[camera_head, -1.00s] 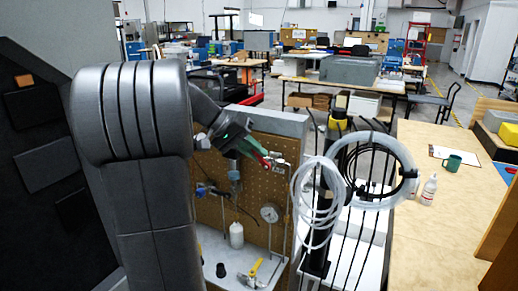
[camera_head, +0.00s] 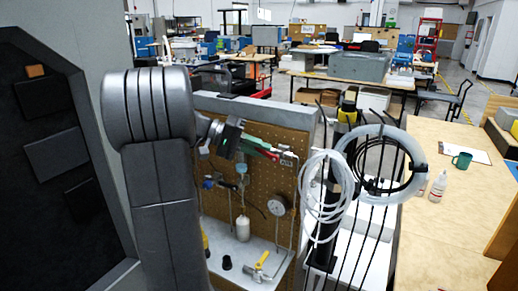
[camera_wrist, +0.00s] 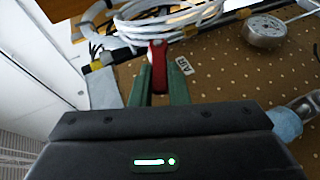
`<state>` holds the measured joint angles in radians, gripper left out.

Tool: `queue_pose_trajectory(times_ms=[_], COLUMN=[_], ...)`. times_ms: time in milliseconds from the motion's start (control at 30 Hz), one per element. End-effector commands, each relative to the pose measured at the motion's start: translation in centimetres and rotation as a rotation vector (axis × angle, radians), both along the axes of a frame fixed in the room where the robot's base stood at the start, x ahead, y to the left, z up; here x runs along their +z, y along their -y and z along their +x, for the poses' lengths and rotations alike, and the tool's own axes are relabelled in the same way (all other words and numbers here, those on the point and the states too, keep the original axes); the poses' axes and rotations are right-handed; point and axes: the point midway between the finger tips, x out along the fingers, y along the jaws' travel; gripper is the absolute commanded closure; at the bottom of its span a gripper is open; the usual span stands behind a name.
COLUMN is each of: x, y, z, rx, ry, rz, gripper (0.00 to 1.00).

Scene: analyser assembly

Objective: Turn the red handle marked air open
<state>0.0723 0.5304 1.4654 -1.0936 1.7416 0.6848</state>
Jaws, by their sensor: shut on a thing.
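The red handle (camera_wrist: 158,66) shows in the wrist view between the two green fingers of my gripper (camera_wrist: 160,80). A small white label reading AIR (camera_wrist: 184,66) lies just right of it on the pegboard. In the head view my gripper (camera_head: 256,147) reaches right from the arm to the upper part of the pegboard, and the red handle (camera_head: 270,154) sticks out past its fingertips towards a metal fitting (camera_head: 287,158). My gripper is shut on the handle. The fingers hide the handle's near end.
The pegboard (camera_head: 258,185) carries a round gauge (camera_head: 277,205) and tubing. Coiled white hoses (camera_head: 322,188) hang close right of the handle. A wooden bench (camera_head: 450,220) stands further right.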

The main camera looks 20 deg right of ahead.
Motion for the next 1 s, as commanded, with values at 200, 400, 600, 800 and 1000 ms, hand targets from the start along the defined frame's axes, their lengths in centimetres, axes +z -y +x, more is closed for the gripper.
queue_pose_trajectory(times_ms=[200, 400, 600, 800, 1000], x=[0.0, 0.0, 0.0, 0.4, 1.7], y=[0.0, 0.0, 0.0, -1.2, -4.8], z=[0.0, 0.0, 0.0, 0.7, 2.4], rx=[0.0, 0.0, 0.0, 0.003, 0.006], ry=[0.0, 0.0, 0.002, 0.003, 0.004], rz=[0.001, 0.001, 0.001, 0.001, 0.001], gripper=[1.0, 0.64, 0.64, 0.64, 0.64])
